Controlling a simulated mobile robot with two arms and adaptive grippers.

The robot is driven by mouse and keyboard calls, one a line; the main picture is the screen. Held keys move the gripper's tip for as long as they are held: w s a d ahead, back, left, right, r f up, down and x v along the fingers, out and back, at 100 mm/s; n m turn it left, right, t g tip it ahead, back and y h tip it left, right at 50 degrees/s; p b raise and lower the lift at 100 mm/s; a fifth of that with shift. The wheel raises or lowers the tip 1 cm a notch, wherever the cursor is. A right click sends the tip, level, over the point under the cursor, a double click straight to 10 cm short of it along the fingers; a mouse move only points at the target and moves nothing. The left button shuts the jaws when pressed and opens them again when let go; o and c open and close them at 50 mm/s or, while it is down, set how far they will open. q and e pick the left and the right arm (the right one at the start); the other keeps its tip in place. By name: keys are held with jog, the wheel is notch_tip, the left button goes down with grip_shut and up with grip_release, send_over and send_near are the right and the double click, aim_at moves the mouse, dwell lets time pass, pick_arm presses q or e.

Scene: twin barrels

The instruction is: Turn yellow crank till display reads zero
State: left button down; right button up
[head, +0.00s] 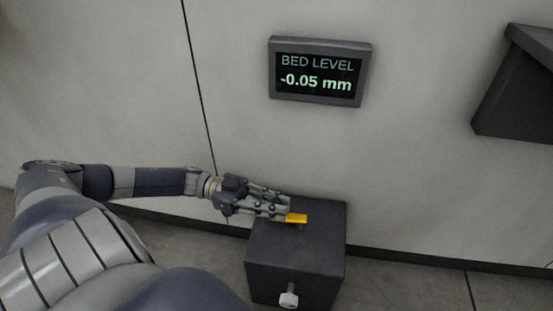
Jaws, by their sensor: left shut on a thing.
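The yellow crank (298,218) sits on top of a dark box (318,257). Only its right part shows; the rest is hidden behind the fingers. My left gripper (287,207) reaches in from the left and is shut on the crank. The display (319,72) hangs on the wall above the box and reads "BED LEVEL -0.05 mm" in green and white letters. My right gripper is out of view.
A light-coloured knob (288,299) sticks out of the box's front face. A dark angular housing (517,87) juts from the wall at the right. The pale wall stands close behind the box. The floor to the right of the box is clear.

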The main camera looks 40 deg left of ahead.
pick_arm(q)
jog(key=shift+a, duration=0.1)
jog(key=c, duration=1.5)
grip_release()
jog(key=shift+c, duration=0.2)
jog(key=shift+a, duration=0.1)
jog(key=v, duration=1.1)
jog(key=shift+s+a, duration=0.25)
jog(key=shift+a, duration=0.1)
jog(key=shift+c, duration=0.2)
